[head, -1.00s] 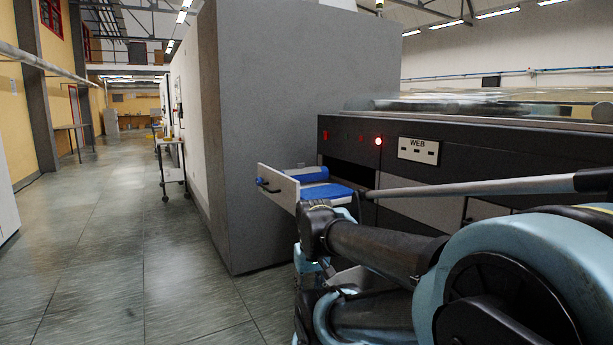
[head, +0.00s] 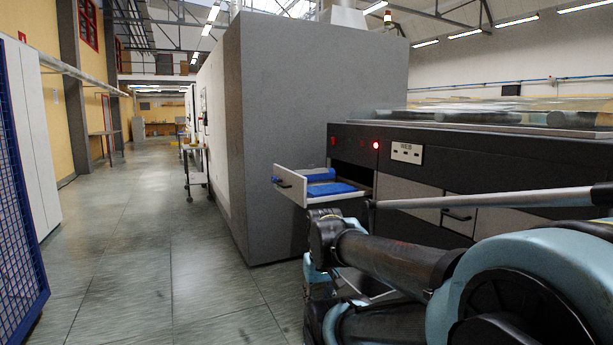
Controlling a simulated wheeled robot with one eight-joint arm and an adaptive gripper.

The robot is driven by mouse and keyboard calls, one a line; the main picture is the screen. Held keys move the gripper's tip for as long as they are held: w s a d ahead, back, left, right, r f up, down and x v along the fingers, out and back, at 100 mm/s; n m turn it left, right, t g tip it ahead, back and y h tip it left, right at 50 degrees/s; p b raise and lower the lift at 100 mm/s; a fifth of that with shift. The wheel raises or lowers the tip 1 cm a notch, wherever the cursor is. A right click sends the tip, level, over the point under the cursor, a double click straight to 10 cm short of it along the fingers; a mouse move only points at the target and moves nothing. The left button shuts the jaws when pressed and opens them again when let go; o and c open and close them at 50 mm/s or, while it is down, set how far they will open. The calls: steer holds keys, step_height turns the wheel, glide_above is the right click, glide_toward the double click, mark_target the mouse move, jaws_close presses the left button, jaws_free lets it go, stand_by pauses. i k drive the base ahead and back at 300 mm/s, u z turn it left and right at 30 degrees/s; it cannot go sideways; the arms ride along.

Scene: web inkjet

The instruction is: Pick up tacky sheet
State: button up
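An open drawer (head: 291,187) sticks out of the dark machine on the right. A flat blue sheet or pad (head: 333,188) lies in it, with a blue roll (head: 320,177) behind it. The flat blue piece may be the tacky sheet; I cannot tell for sure. My folded arm fills the lower right, close in front of the drawer in the picture. My gripper's fingers cannot be made out, so its state does not show.
A large grey cabinet (head: 314,120) stands left of the drawer. A trolley (head: 192,166) is farther back along its side. Blue mesh fencing (head: 22,215) and white lockers (head: 32,140) stand at the left. The tiled floor (head: 140,240) between is clear.

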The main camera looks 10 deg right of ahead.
mark_target(310, 170)
steer(key=u, duration=1.55)
steer(key=i, duration=1.3)
steer(key=z, duration=2.3)
steer(key=i, duration=1)
